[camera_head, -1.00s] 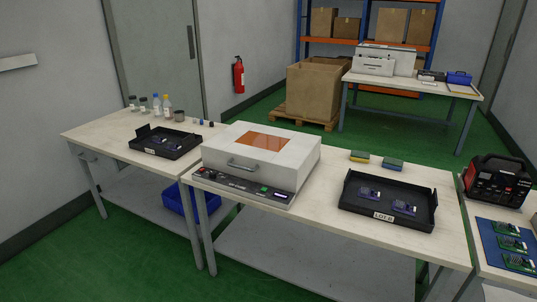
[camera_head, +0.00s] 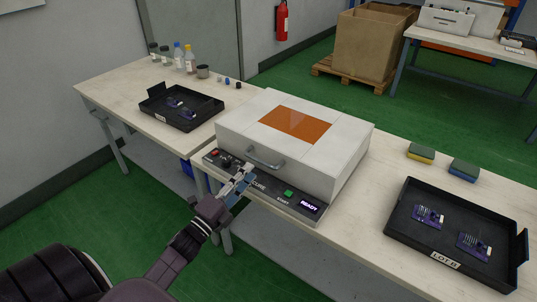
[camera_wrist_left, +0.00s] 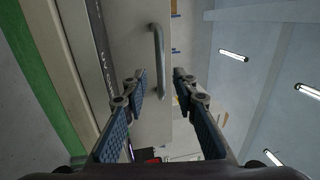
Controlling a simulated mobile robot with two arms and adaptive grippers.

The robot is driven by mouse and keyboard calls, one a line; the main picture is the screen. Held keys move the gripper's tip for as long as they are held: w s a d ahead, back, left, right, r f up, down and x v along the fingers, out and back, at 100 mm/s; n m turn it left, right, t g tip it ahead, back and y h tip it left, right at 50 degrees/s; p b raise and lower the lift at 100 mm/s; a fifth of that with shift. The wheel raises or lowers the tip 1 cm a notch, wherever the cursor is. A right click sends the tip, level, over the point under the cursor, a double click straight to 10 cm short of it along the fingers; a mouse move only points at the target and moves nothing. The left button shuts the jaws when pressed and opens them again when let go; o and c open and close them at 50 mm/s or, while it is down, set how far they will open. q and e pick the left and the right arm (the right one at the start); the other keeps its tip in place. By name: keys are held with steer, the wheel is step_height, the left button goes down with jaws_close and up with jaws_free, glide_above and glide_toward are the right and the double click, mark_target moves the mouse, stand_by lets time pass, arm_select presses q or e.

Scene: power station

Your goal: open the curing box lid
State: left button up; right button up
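The white curing box (camera_head: 335,165) stands on the bench with its lid (camera_head: 255,118) down; an orange window (camera_head: 296,124) is set in the lid's top. A grey bar handle (camera_head: 265,161) is on the lid's front; it also shows upright in the left wrist view (camera_wrist_left: 158,62). My left gripper (camera_head: 245,172) is in front of the box, over the control panel and close to the handle's left end. In the wrist view its two fingers (camera_wrist_left: 160,82) are apart, with the handle ahead between them. Contact is not visible. My right gripper is not in view.
The control panel (camera_head: 270,190) has a green button and a lit READY display. A black tray (camera_head: 400,235) with boards lies right of the box, another black tray (camera_head: 155,115) left. Sponges (camera_head: 421,152) and bottles (camera_head: 189,60) stand further back.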

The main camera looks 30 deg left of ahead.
mark_target(260, 161)
arm_select(q)
steer(key=x, duration=0.5)
steer(key=shift+w+p, duration=0.1)
steer(key=shift+p, duration=0.25)
steer(key=shift+w+r, duration=0.1)
steer(key=shift+w, duration=0.6)
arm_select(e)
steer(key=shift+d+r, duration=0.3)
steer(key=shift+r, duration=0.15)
arm_select(q)
steer(key=shift+c, duration=0.4)
jaws_close()
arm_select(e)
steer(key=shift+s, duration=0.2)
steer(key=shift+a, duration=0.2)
